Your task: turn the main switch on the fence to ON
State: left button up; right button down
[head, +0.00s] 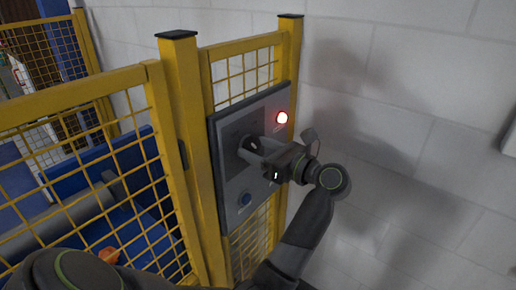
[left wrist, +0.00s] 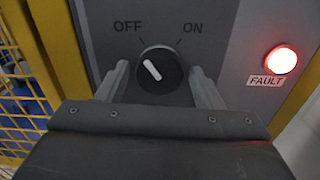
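The main switch (left wrist: 160,70) is a round black knob with a white pointer on a grey panel (head: 223,150) fixed to the yellow fence. In the left wrist view the pointer tilts up and left, toward the OFF label (left wrist: 127,26); the ON label (left wrist: 193,28) is at the upper right. My left gripper (left wrist: 159,82) is open, with one finger on each side of the knob. Gaps show between fingers and knob. In the head view my left gripper (head: 248,150) is at the panel and largely hides the knob. My right gripper is in neither view.
A red FAULT lamp (head: 282,118) glows at the panel's upper right. Yellow fence posts (head: 184,130) and mesh stand to the left, with a white block wall (head: 420,100) to the right.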

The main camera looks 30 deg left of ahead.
pick_arm(q)
jog(key=c, duration=0.8)
jog(key=shift+m, duration=0.3)
jog(key=shift+m+p, duration=0.35)
jog(key=shift+m, duration=0.45)
jog(key=m+p, duration=0.1)
jog(key=m, duration=0.1)
jog(key=shift+r+m, duration=0.1)
jog(key=shift+m, duration=0.2)
jog(key=m+p, duration=0.1)
jog(key=m, duration=0.1)
jog(key=shift+m+p, duration=0.3)
jog(key=shift+m, duration=0.1)
jog(key=m+p, duration=0.2)
jog(key=m, duration=0.2)
jog(key=shift+p, duration=0.4)
jog(key=shift+m+p, duration=0.65)
jog(key=shift+m, duration=0.55)
